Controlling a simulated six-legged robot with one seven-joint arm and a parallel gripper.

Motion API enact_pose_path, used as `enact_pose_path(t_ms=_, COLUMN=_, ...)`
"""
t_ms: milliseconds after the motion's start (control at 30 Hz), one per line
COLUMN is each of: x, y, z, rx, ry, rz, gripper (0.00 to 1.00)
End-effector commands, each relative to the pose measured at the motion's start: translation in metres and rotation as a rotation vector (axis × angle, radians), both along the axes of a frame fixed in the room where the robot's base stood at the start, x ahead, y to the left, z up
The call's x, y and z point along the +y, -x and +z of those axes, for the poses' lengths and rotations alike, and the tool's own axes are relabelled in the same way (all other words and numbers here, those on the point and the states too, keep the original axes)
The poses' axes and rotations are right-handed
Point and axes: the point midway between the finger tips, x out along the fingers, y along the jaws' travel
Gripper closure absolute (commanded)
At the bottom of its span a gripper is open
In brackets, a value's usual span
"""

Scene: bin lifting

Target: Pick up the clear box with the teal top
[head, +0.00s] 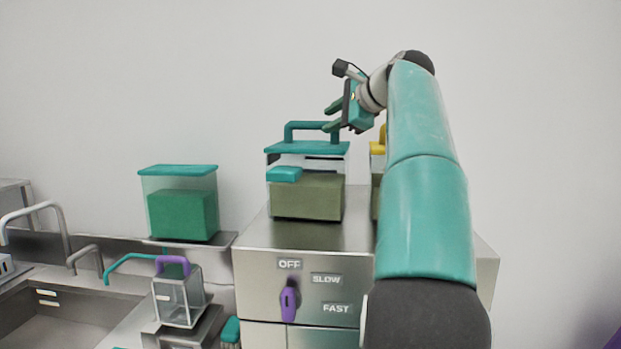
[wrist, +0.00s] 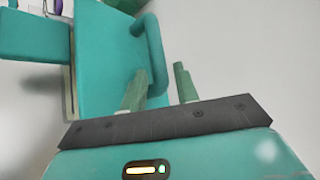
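A clear box (head: 306,160) with a teal lid, a teal handle and olive-brown contents stands on the steel machine in the head view. In the wrist view its teal lid (wrist: 98,70) and handle (wrist: 152,50) fill the left and middle. My gripper (head: 331,117) is at the right end of the handle. In the wrist view its two green fingers (wrist: 159,90) are spread apart, with the handle's near end showing between them. I cannot tell whether they touch it. Another clear box (head: 178,172) with a teal lid and green contents stands on a shelf at left.
The steel machine (head: 300,236) has a purple knob (head: 289,302). A yellow-topped box (head: 377,148) is partly hidden behind my arm. A small clear container with a purple handle (head: 173,265) and a sink (head: 50,310) are at lower left. The wall behind is bare.

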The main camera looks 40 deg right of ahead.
Motion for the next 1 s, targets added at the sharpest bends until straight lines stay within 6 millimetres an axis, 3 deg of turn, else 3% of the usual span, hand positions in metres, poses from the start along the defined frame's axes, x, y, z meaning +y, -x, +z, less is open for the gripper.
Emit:
enact_pose_path(t_ms=300, x=0.000, y=-0.045, z=-0.018, rx=0.000, ry=-0.002, rz=0.005, gripper=0.69)
enact_pose_path(t_ms=567, x=-0.001, y=-0.048, z=-0.020, rx=0.001, ry=0.000, rz=0.003, gripper=0.69)
enact_pose_path(t_ms=700, x=-0.001, y=-0.048, z=-0.020, rx=0.001, ry=-0.001, rz=0.002, gripper=0.97)
enact_pose_path(t_ms=733, x=-0.001, y=-0.048, z=-0.020, rx=0.001, ry=-0.001, rz=0.002, gripper=1.00)
enact_pose_path(t_ms=1000, x=-0.001, y=-0.048, z=-0.021, rx=0.003, ry=-0.002, rz=0.003, gripper=1.00)
